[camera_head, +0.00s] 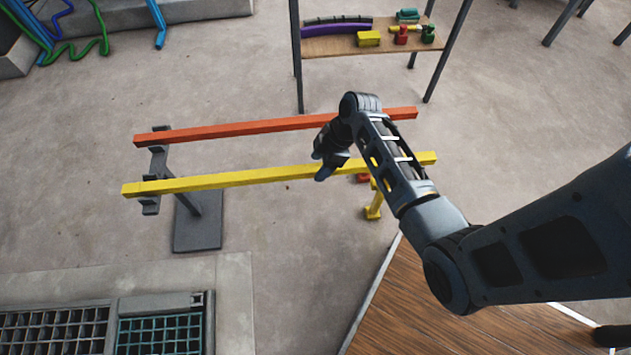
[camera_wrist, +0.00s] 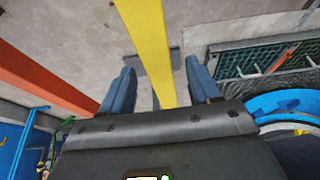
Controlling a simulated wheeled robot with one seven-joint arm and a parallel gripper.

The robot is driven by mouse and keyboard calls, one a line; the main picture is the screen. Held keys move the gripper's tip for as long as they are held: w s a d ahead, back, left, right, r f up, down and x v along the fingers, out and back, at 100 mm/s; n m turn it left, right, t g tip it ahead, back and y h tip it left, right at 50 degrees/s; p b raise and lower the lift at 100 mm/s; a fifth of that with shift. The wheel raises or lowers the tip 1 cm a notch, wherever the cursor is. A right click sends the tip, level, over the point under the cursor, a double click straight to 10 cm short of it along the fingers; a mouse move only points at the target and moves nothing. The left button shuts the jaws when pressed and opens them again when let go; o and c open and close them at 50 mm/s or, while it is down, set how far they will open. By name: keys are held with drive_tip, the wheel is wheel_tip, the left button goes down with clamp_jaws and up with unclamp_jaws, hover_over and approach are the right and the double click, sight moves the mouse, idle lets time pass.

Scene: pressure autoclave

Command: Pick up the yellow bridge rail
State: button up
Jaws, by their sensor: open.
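The yellow bridge rail (camera_head: 237,178) is a long straight bar lying level in the head view. Its left end rests on a grey stand (camera_head: 196,203) and its right part passes behind my arm. A yellow post (camera_head: 374,200) stands below its right part. My gripper (camera_head: 326,160) is at the rail, right of its middle. In the wrist view the yellow rail (camera_wrist: 150,45) runs between the two open blue-grey fingers (camera_wrist: 157,90), with a gap on both sides. The lower part of the rail there is hidden by the gripper body.
An orange rail (camera_head: 235,128) runs roughly parallel behind the yellow one; it also shows in the wrist view (camera_wrist: 50,75). A wooden shelf (camera_head: 345,46) with small parts stands at the back. A floor grate (camera_head: 60,330) lies front left, and a wooden platform (camera_head: 430,310) front right.

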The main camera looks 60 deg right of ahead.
sight(318, 167)
drive_tip(key=x, duration=0.3)
drive_tip(key=shift+f+b, duration=0.15)
drive_tip(key=shift+b, duration=0.2)
clamp_jaws()
drive_tip(key=shift+d, duration=0.1)
idle(1.0)
